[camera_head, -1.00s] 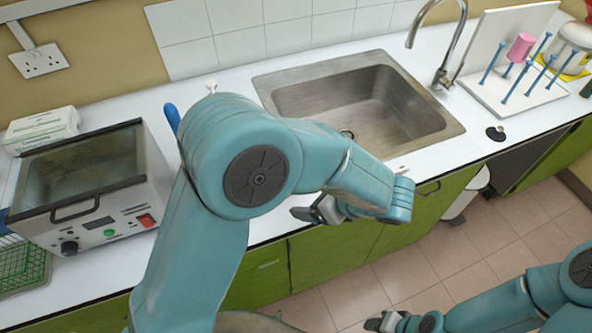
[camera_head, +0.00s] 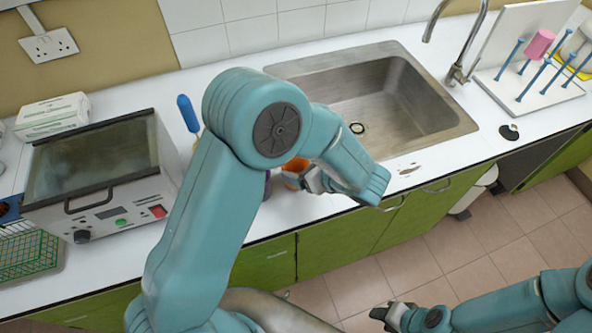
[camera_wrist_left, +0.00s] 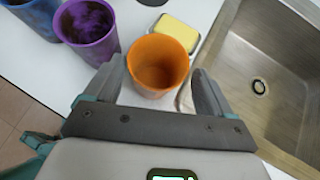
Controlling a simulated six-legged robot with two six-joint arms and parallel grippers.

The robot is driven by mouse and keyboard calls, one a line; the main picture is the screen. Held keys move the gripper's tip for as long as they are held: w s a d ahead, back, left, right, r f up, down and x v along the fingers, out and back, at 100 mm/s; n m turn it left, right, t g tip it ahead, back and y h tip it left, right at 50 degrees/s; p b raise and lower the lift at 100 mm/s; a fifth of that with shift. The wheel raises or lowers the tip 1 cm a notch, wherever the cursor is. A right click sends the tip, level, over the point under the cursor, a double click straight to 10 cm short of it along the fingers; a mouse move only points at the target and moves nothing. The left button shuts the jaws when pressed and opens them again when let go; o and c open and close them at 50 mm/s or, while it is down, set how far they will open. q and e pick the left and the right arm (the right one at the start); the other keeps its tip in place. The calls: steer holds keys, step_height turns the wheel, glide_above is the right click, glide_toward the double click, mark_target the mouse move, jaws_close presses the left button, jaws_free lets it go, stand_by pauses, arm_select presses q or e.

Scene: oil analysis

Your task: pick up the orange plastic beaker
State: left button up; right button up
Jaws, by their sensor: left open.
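The orange plastic beaker (camera_wrist_left: 158,64) stands upright on the counter, its open top facing the left wrist camera. My left gripper (camera_wrist_left: 157,88) is open, with one finger on each side of the beaker. The beaker appears to be between the fingertips, and I cannot tell whether either finger touches it. In the head view, the orange beaker (camera_head: 295,168) is partly hidden behind my left arm, with my left gripper (camera_head: 312,183) beside it. My right gripper (camera_head: 384,314) is low in the head view, over the floor, away from the counter; its jaws are unclear.
A purple beaker (camera_wrist_left: 89,28) and a blue cup (camera_wrist_left: 38,14) stand left of the orange beaker. A yellow sponge (camera_wrist_left: 176,31) lies just behind it. The sink (camera_wrist_left: 238,70) is close on the right. A heated bath (camera_head: 98,180) stands at the left.

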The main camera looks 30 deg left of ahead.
mark_target(292, 164)
arm_select(q)
steer(key=shift+s+a+f+p, duration=0.1)
steer(key=shift+a+f+p, duration=0.1)
steer(key=shift+a+p, duration=0.3)
steer(key=shift+a+f+p, duration=0.2)
steer(key=shift+a, duration=0.5)
steer(key=shift+w+a+f, duration=0.4)
steer(key=shift+f, duration=0.15)
steer(key=shift+w+a+f, duration=0.4)
steer(key=shift+f, duration=0.15)
steer(key=shift+s+a+r, duration=0.1)
steer(key=shift+s, duration=0.2)
steer(key=c, duration=0.4)
steer(key=shift+w, duration=0.1)
steer(key=c, duration=0.3)
steer(key=shift+w, duration=0.1)
steer(key=shift+c, duration=0.2)
